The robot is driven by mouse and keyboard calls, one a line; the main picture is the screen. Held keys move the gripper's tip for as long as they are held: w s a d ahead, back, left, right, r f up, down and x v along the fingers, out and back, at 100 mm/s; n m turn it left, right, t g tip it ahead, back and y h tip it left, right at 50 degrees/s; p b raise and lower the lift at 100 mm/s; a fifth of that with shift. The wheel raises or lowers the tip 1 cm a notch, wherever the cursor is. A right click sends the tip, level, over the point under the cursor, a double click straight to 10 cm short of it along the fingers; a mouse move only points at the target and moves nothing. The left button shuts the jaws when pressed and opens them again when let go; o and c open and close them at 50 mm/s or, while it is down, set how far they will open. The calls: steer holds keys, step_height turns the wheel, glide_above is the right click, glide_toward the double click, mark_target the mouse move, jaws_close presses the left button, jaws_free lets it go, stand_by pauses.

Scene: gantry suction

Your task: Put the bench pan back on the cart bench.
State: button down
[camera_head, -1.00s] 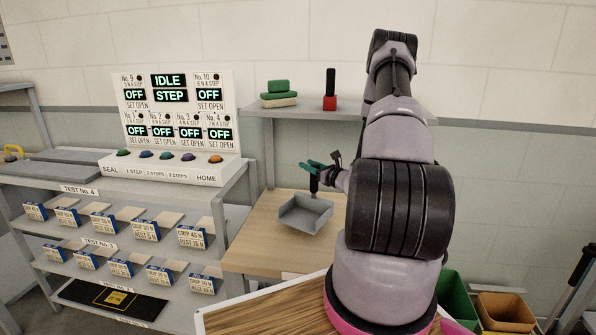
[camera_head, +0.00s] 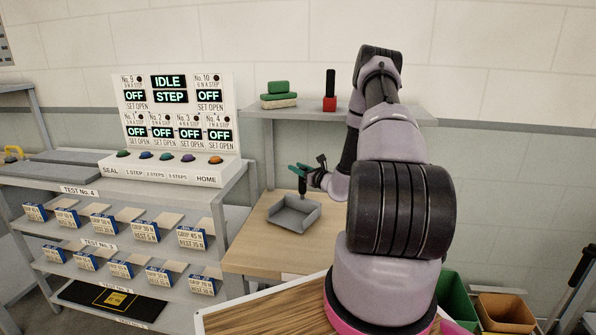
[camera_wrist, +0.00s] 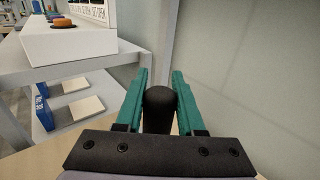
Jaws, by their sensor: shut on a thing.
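The bench pan (camera_head: 293,216) is a grey, square, shallow tray with low walls. In the head view it is at the light wood bench top (camera_head: 250,246), right of the control panel. I cannot tell whether its underside touches the wood. My gripper (camera_head: 301,170) is just above the pan's back edge, its green fingers shut on the pan's dark upright handle. In the wrist view, the round black handle end (camera_wrist: 160,97) sits between the two green fingers. The pan's tray is hidden there.
A white control panel (camera_head: 172,110) on a grey rack stands at the left, close to the bench. A grey shelf (camera_head: 300,114) above the bench holds green and tan blocks (camera_head: 279,95) and a red-based black post (camera_head: 330,92). Green and orange bins (camera_head: 505,312) stand at lower right.

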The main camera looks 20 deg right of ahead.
steer(key=shift+f, duration=0.45)
steer(key=c, duration=0.5)
jaws_free()
